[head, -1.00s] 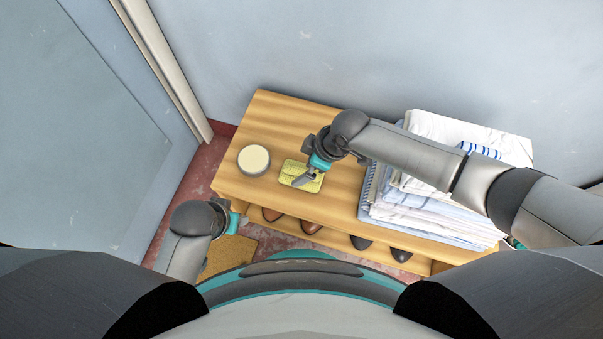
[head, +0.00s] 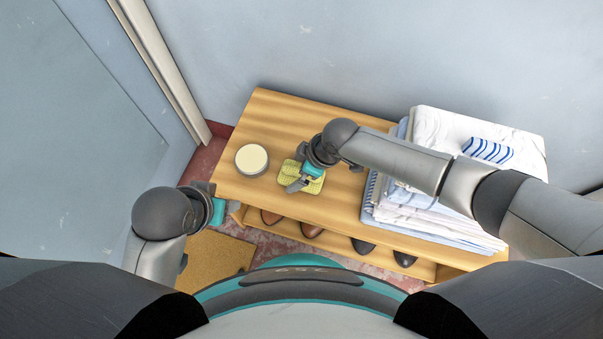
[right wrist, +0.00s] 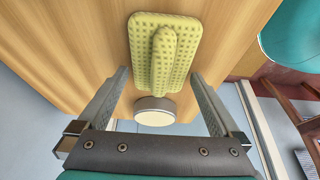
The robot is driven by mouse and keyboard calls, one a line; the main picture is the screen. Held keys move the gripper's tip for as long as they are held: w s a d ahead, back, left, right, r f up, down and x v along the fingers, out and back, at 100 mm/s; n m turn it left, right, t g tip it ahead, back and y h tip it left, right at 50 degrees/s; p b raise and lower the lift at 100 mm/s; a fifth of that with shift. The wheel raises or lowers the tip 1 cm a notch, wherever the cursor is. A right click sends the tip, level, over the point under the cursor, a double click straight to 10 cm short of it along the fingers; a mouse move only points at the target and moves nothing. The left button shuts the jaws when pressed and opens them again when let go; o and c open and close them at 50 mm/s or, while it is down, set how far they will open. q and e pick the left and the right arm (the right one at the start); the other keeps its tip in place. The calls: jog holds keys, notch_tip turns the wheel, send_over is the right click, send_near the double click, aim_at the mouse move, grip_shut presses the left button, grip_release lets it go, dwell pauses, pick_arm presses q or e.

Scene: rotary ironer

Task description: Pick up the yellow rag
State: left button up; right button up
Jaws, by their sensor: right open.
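The yellow rag (head: 315,187) lies on the wooden bench top. In the right wrist view the rag (right wrist: 143,72) is a flat, dotted yellow rectangle with a raised ridge along its middle. My right gripper (head: 297,184) is over the rag in the head view and hides part of it. In the right wrist view the right gripper (right wrist: 159,73) is open, its fingertips on either side of the ridge with nothing between them gripped. My left gripper (head: 222,212) is at the bench's left end, away from the rag; its jaws cannot be made out.
A round pale-topped tin (head: 252,159) stands left of the rag and also shows in the right wrist view (right wrist: 154,117). A stack of folded linen (head: 440,190) fills the bench's right part. Shoes (head: 312,230) sit on the shelf below. The wall is behind the bench (head: 262,115).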

jog(key=c, duration=1.1)
jog(key=shift+r, duration=0.15)
jog(key=shift+r, duration=0.15)
pick_arm(q)
jog(key=s+a+f+g+p, duration=0.1)
jog(key=s+f+p, duration=0.3)
jog(key=f, duration=0.5)
jog(key=s+a+f+g+p, duration=0.1)
jog(key=s+a+f+p, duration=0.3)
jog(key=f, duration=0.5)
jog(key=shift+s+f+y+p, duration=0.3)
jog(key=shift+s+p, duration=0.3)
jog(key=shift+p, duration=0.6)
pick_arm(e)
jog(key=shift+r, duration=9.7)
pick_arm(q)
jog(key=shift+a, duration=0.1)
